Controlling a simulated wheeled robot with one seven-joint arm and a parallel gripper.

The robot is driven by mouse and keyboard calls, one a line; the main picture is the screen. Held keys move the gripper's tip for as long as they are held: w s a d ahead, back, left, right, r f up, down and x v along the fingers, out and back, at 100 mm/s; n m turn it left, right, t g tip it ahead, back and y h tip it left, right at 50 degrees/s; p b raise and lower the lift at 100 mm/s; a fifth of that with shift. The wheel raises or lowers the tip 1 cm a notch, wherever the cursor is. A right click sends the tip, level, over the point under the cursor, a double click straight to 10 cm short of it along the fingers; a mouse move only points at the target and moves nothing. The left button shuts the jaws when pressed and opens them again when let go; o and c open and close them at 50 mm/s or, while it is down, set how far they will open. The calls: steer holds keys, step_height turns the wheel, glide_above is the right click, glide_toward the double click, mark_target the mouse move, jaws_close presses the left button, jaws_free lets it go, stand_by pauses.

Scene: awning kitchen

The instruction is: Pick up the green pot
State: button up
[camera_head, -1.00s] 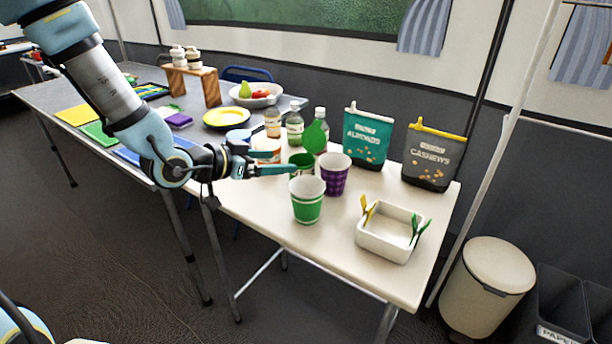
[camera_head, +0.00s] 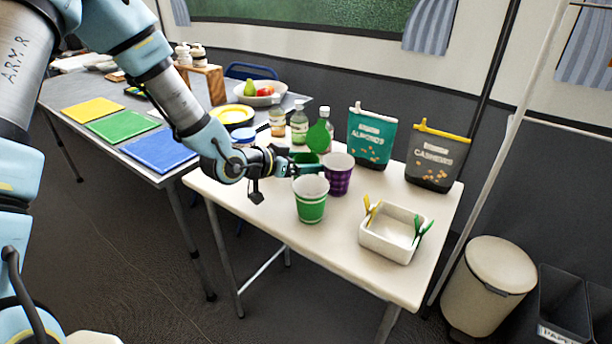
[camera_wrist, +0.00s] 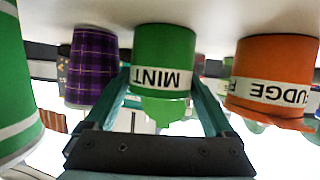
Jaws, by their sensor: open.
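The green pot (camera_wrist: 165,45) is labelled "MINT" and stands upside down in the wrist view because that picture is inverted. In the head view the green pot (camera_head: 305,157) is partly hidden behind my gripper and the cups, on the white table (camera_head: 285,232). In the head view my gripper (camera_head: 308,169) reaches in low from the left.
A green-white cup (camera_head: 311,200) and a purple plaid cup (camera_head: 338,174) stand close in front. An orange "FUDGE" pot (camera_wrist: 272,70) is beside the green pot. Bottles (camera_head: 299,122), snack bags (camera_head: 371,138) and a white tray (camera_head: 388,247) stand around.

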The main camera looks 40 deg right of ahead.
steer(key=c, duration=1.1)
steer(key=shift+r, duration=0.15)
